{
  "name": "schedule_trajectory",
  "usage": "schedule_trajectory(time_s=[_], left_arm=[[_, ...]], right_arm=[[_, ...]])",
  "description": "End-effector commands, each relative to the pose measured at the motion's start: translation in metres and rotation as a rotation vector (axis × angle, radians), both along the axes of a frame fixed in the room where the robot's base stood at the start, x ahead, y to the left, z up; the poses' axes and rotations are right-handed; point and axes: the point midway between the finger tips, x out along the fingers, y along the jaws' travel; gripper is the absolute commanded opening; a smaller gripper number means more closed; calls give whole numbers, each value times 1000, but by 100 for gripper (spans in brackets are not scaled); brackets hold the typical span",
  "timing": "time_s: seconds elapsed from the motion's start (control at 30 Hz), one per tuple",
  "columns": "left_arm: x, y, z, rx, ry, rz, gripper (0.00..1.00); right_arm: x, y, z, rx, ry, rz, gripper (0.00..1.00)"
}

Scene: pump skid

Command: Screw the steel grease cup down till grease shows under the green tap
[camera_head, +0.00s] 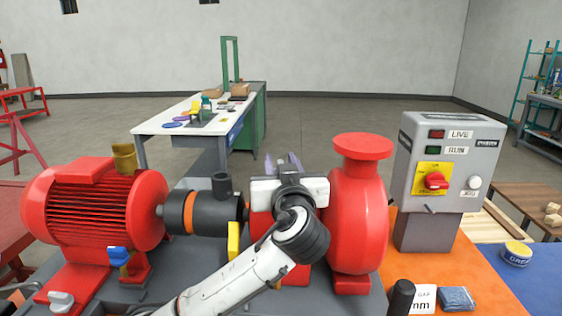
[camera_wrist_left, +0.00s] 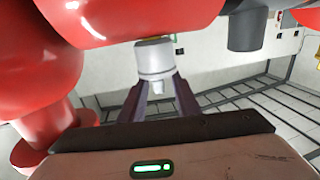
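The steel grease cup (camera_wrist_left: 154,58) is a pale grey cylinder against the red casing in the left wrist view. The two dark fingers of my left gripper (camera_wrist_left: 156,84) reach its two sides and seem to close on it; a small stub shows between them. In the head view my left gripper (camera_head: 281,162) is at the red housing between the black coupling (camera_head: 205,210) and the red pump casing (camera_head: 357,215). Its wrist hides the cup there. I cannot make out a green tap or any grease in either view. My right gripper is not in view.
A red motor (camera_head: 90,215) stands left of the coupling. A blue tap (camera_head: 118,256) and a yellow handle (camera_head: 233,241) sit low in front. A grey switch box (camera_head: 440,165) stands at the right, near a yellow-topped grease tin (camera_head: 517,252). A white workbench (camera_head: 165,127) is behind.

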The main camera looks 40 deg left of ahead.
Motion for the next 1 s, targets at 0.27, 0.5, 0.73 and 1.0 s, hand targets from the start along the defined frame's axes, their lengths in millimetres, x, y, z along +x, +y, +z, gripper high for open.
schedule_trajectory(time_s=[0.27, 0.5, 0.73, 1.0], left_arm=[[0, 0, 0, 0, 0, 0, 11], [0, 0, 0, 0, 0, -1, 0], [-1, 0, -2, -1, 1, -49, 0], [-2, 1, -2, -1, 1, -223, 0]], right_arm=[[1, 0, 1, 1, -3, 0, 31], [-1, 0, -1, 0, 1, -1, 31], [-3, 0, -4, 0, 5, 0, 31], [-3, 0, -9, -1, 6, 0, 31]])
